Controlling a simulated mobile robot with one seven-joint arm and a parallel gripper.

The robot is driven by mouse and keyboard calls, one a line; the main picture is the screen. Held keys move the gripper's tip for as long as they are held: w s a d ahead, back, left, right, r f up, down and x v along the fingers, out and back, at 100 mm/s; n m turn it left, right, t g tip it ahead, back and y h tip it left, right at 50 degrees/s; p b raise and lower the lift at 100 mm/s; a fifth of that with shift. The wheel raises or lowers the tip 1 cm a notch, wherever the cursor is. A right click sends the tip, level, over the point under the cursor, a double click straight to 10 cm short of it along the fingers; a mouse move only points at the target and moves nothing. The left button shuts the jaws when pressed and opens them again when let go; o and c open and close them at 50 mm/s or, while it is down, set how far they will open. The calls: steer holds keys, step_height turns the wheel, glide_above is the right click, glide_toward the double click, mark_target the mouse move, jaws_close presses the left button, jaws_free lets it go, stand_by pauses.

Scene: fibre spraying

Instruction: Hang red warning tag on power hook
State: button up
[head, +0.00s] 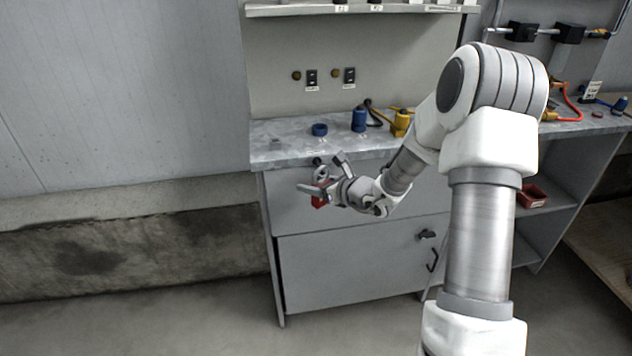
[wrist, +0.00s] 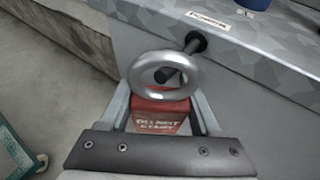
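The red warning tag (wrist: 160,117) with white lettering hangs below a thick silver ring (wrist: 134,72) in the wrist view. A dark rod, the hook (wrist: 194,43), sticks out from the bench front, and its end shows inside the ring's opening. The ring appears to be around the rod. My gripper (wrist: 162,98) has one finger on each side of the tag. The fingers look spread, with the tag between them. In the head view, the tag (head: 319,198) and ring show at my gripper (head: 318,172), in front of the bench edge.
The bench top (head: 285,150) carries a blue ring (head: 319,130), a blue cylinder (head: 359,120) and a yellow part (head: 401,122). A red bin (head: 531,196) sits on the shelf at right.

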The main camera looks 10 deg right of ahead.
steer(key=o, duration=0.4)
steer(key=shift+w+a, duration=0.15)
steer(key=shift+w, duration=0.65)
steer(key=shift+p+v, duration=0.4)
steer(key=shift+v, duration=0.4)
steer(key=s+a+f+p+v, duration=0.1)
steer(key=p+v, duration=0.2)
steer(key=v, duration=1.4)
steer(key=s+a+r+n+g+y+p, duration=0.1)
steer(key=s+a+r+n+g+y, duration=0.1)
steer(key=s+a+r+n+g, duration=0.85)
steer(key=s+d+r+n+t+h, duration=0.3)
steer(key=s+n+h, duration=0.55)
steer(key=n, duration=0.85)
steer(key=r+p, duration=0.4)
steer(key=r, duration=0.1)
steer(key=s+d+r+n+t+p, duration=0.1)
steer(key=r+p, duration=0.3)
steer(key=r, duration=0.1)
steer(key=s+r+n+p, duration=0.1)
steer(key=r+p, duration=0.3)
steer(key=r, duration=0.1)
steer(key=shift+d+t+h+p, duration=0.2)
steer(key=shift+t+h+p, duration=0.05)
steer(key=shift+p, duration=0.1)
